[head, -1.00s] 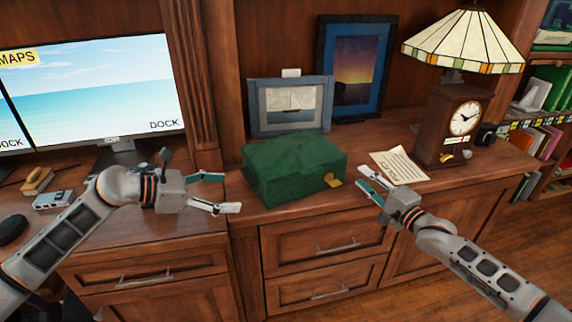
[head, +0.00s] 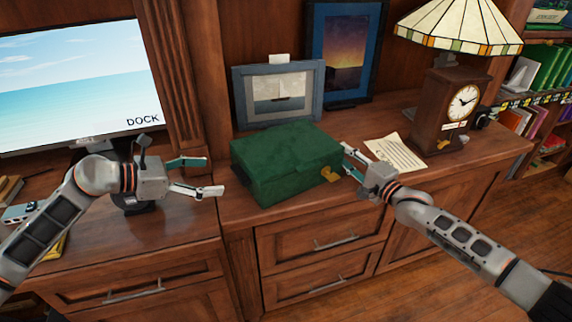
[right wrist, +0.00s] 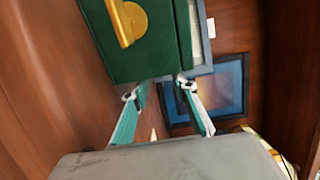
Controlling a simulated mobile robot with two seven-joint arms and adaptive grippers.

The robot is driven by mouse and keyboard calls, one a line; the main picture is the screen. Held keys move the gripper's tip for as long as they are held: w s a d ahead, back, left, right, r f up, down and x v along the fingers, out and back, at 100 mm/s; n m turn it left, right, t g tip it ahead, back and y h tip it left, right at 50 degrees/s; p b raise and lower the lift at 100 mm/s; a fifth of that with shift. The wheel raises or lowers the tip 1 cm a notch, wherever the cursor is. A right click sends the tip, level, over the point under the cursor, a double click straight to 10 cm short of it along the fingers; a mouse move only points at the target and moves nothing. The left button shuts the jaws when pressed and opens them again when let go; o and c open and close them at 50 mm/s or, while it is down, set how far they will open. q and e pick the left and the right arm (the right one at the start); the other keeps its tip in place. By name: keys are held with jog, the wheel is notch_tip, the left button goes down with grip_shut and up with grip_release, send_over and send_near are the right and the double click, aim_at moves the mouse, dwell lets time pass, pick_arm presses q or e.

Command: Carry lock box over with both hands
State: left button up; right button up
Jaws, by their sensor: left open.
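The green lock box (head: 285,160) sits on the wooden counter, its yellow-gold clasp (head: 329,174) on the front near the right end. My left gripper (head: 214,175) is open and empty, its fingers pointing at the box's left end with a small gap. My right gripper (head: 346,160) is at the box's right end, fingers spread apart. In the right wrist view, both fingertips are close to the edge of the lock box (right wrist: 150,55), with the clasp (right wrist: 127,20) above them. Whether they touch the box is unclear.
A framed ship picture (head: 278,95) stands right behind the box, with a sunset picture (head: 345,52) beyond it. A paper (head: 395,153), a clock (head: 460,102) and a lamp (head: 460,25) are to the right. A monitor (head: 80,85) stands left.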

aim_at(236, 175)
pick_arm(q)
jog(key=shift+x, duration=3.65)
pick_arm(e)
jog(key=shift+x, duration=3.75)
pick_arm(q)
jog(key=shift+c, duration=0.4)
pick_arm(e)
jog(key=shift+c, duration=0.4)
